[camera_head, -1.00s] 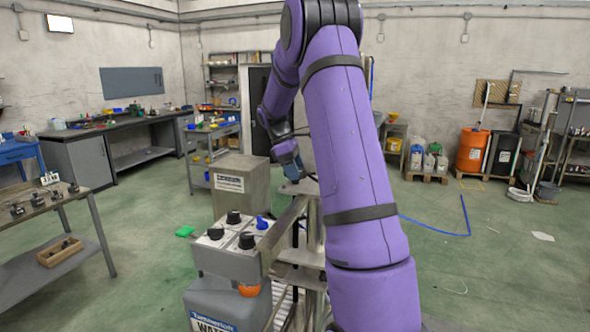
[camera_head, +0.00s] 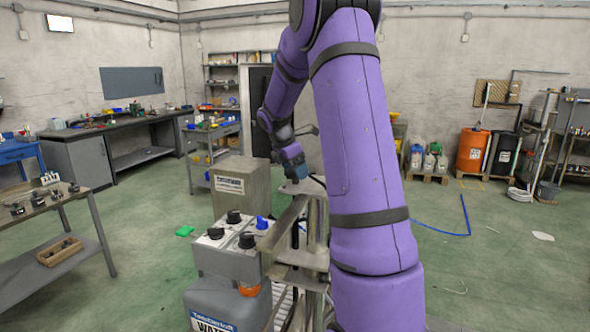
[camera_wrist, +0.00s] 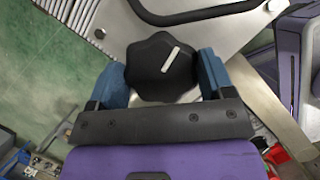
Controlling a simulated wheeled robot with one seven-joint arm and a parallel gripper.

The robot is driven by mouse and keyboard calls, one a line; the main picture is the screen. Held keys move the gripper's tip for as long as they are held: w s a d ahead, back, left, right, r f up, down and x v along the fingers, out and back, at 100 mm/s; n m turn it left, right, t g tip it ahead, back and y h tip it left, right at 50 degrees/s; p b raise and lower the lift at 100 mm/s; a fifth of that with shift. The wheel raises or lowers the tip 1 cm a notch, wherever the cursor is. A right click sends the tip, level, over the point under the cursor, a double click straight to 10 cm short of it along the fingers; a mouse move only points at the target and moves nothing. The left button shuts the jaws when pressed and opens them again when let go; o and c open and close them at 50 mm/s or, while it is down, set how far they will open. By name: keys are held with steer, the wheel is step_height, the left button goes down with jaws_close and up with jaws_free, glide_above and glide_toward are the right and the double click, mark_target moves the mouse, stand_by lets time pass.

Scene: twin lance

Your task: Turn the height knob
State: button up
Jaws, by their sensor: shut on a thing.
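In the wrist view a black lobed knob (camera_wrist: 150,70) with a white pointer line sits on a metal plate (camera_wrist: 195,30). My gripper (camera_wrist: 162,78) has its two blue fingers on either side of the knob and is shut on it. The white line points up and to the right in that view. In the head view my gripper (camera_head: 293,160) is small, at the top of the metal stand (camera_head: 315,215), and the knob is hidden there.
A control box (camera_head: 225,258) with several black knobs and one blue knob stands left of the stand, above a grey water container (camera_head: 225,305). A metal box (camera_head: 240,188) is behind it. A workbench (camera_head: 45,210) stands at left. Green floor between is mostly clear.

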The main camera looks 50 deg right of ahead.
stand_by(0.5)
steer(key=o, duration=0.9)
steer(key=v, duration=1)
steer(key=shift+a+r, duration=0.15)
steer(key=shift+r, duration=0.25)
